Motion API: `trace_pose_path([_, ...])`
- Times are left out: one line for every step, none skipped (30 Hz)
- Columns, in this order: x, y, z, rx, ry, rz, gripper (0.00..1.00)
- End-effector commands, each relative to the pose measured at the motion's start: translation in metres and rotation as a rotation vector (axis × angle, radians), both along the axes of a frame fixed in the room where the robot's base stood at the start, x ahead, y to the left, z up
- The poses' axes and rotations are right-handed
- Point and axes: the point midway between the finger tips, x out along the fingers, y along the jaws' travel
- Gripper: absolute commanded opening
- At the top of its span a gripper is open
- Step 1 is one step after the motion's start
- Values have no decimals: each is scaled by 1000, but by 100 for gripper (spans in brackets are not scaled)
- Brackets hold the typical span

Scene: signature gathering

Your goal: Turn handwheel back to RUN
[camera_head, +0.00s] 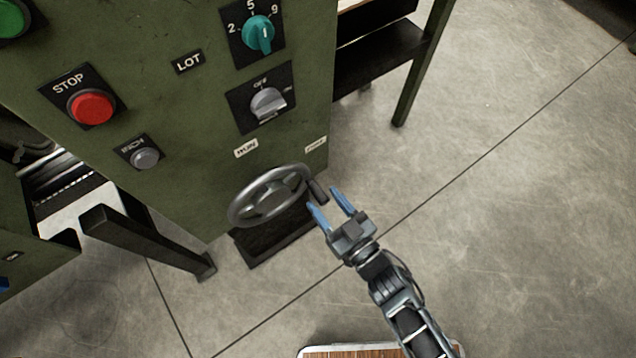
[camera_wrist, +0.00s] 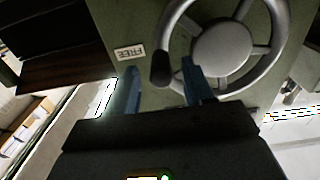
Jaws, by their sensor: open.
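A grey handwheel (camera_head: 270,196) with several spokes sits low on the front of the green machine. Its dark handle (camera_head: 317,189) is at the wheel's right side, on the side of the right label. The labels above the wheel are RUN (camera_head: 246,148) at left and another (camera_head: 315,145) at right, which reads FREE in the wrist view (camera_wrist: 129,53). My gripper (camera_head: 329,202) is open with blue fingers, just right of and below the handle. In the wrist view the handle (camera_wrist: 161,68) shows between and beyond the fingertips (camera_wrist: 160,78); I cannot tell whether they touch it.
The green panel (camera_head: 190,130) also carries a red STOP button (camera_head: 91,107), an INCH button (camera_head: 145,158), a grey OFF switch (camera_head: 268,104) and a teal dial (camera_head: 259,34). A dark bar (camera_head: 140,238) juts out at lower left. Concrete floor at right is clear.

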Motion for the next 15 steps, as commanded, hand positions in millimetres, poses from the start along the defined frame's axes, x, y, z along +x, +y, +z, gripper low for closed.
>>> trace_pose_path([8, 6, 1, 2, -2, 0, 52])
trace_pose_path([12, 8, 1, 2, -2, 0, 52])
trace_pose_path([17, 12, 1, 2, -2, 0, 52])
trace_pose_path([21, 14, 1, 2, -2, 0, 52])
trace_pose_path([24, 16, 1, 2, -2, 0, 52])
trace_pose_path([28, 19, 0, 2, -1, -1, 52])
trace_pose_path([31, 20, 0, 1, -2, -1, 52])
trace_pose_path([34, 22, 1, 1, -2, -1, 52])
trace_pose_path([36, 24, 0, 1, -2, -1, 52])
trace_pose_path([38, 25, 0, 1, -1, -1, 52])
trace_pose_path([39, 26, 0, 0, 0, -1, 52])
trace_pose_path([40, 27, 0, 0, 0, -1, 52])
trace_pose_path([41, 27, 0, 0, 0, -1, 52])
trace_pose_path([41, 28, 0, 0, 0, -1, 52])
trace_pose_path([42, 28, 0, 0, 0, -1, 52])
